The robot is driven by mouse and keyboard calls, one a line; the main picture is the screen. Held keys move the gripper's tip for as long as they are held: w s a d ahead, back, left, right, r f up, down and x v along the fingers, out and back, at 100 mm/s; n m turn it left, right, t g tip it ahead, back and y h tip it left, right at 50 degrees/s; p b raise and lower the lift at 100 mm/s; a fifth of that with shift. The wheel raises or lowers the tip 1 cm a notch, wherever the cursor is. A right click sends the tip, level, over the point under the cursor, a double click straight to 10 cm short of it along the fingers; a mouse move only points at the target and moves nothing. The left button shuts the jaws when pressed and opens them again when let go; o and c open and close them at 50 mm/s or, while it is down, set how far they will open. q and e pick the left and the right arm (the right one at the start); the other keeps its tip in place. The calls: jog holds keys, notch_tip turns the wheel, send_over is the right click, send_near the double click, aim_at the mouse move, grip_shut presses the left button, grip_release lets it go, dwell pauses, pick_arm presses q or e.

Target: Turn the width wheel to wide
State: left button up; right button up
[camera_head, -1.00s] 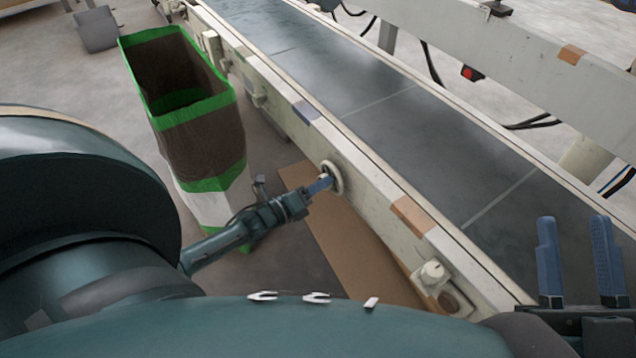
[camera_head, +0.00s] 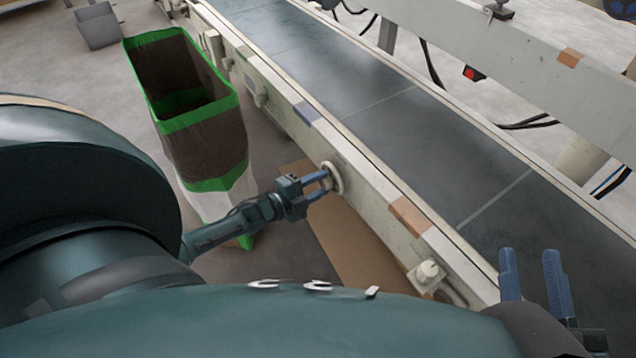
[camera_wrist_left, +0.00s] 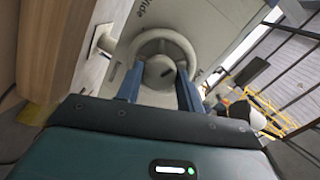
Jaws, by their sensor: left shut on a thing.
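The width wheel (camera_head: 333,178) is a pale round wheel on the near side rail of the conveyor. It also shows in the left wrist view (camera_wrist_left: 160,45), with a grey hub in its middle and the word "wide" printed above it. My left gripper (camera_head: 322,185) is at the wheel, one blue finger on each side of the hub, shut on it. The left wrist view shows the same fingers (camera_wrist_left: 158,88) reaching to the wheel. My right gripper (camera_head: 535,285) is at the lower right over the conveyor edge, its two blue fingers apart and nothing between them.
The conveyor belt (camera_head: 390,120) runs diagonally behind the wheel. A pale knob (camera_head: 427,273) sticks out of the rail further right. A tall open bag (camera_head: 205,150) with green edges stands left of the wheel, close to my left arm. A brown board (camera_head: 355,245) lies below.

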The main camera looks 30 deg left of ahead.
pick_arm(q)
jog(key=n+h, duration=0.1)
jog(key=n, duration=0.6)
jog(key=n+b, duration=0.1)
jog(key=n, duration=0.6)
jog(key=shift+a+f+h, duration=0.1)
jog(key=shift+f+h, duration=0.05)
jog(key=shift+h, duration=0.25)
pick_arm(e)
jog(key=shift+w+d+r+n+t+y, duration=0.1)
jog(key=shift+w+r+n+t+y, duration=0.1)
jog(key=shift+r+n+t+y, duration=0.35)
pick_arm(q)
jog(key=shift+n, duration=0.4)
pick_arm(e)
jog(key=shift+r, duration=0.1)
pick_arm(q)
jog(key=o, duration=1)
jog(key=p+v, duration=0.3)
jog(key=v, duration=1)
jog(key=shift+a, duration=0.15)
pick_arm(e)
jog(key=shift+s+d+f+m+g+h, duration=0.15)
jog(key=shift+d+f+m+g+h, duration=0.1)
jog(key=shift+f+g+h, duration=0.4)
